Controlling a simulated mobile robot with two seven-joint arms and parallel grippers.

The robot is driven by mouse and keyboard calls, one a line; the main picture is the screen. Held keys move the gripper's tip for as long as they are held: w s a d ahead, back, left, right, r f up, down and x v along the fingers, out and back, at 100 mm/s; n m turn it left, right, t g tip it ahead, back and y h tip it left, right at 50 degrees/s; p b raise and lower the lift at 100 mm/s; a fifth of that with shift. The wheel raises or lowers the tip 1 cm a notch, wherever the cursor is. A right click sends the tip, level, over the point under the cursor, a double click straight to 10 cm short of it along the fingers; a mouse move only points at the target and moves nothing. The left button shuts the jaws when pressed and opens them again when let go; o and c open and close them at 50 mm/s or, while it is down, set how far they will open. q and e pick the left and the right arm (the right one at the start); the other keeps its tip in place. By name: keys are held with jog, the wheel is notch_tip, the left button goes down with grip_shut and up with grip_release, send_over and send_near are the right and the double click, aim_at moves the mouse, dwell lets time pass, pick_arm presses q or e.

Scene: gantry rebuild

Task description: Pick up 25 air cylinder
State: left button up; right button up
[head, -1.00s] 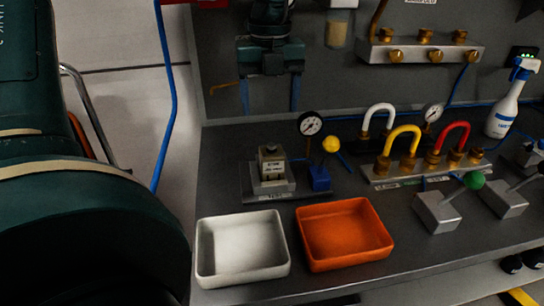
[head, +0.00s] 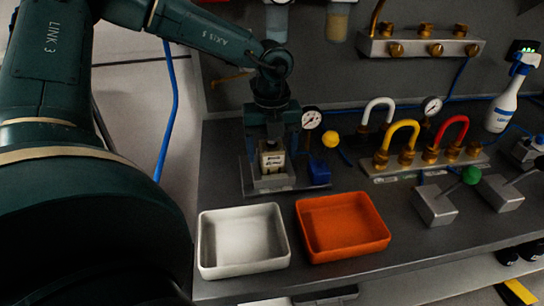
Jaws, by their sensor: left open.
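The air cylinder (head: 271,161) is a small boxy metal unit with a pale printed label. It stands upright on a grey test fixture plate (head: 258,187) near the back left of the bench. My left gripper (head: 271,148) comes down over it from above, with one finger on each side. The jaws are open, and a firm contact with the cylinder does not show. The top of the cylinder is hidden by the gripper. My right gripper is not in view.
A blue valve with a yellow knob (head: 331,139) and a gauge (head: 312,118) stand close right of the fixture. A white tray (head: 205,250) and an orange tray (head: 383,241), both empty, lie in front.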

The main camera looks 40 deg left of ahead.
pick_arm(q)
jog(key=shift+c, duration=0.3)
jog(key=c, duration=1.3)
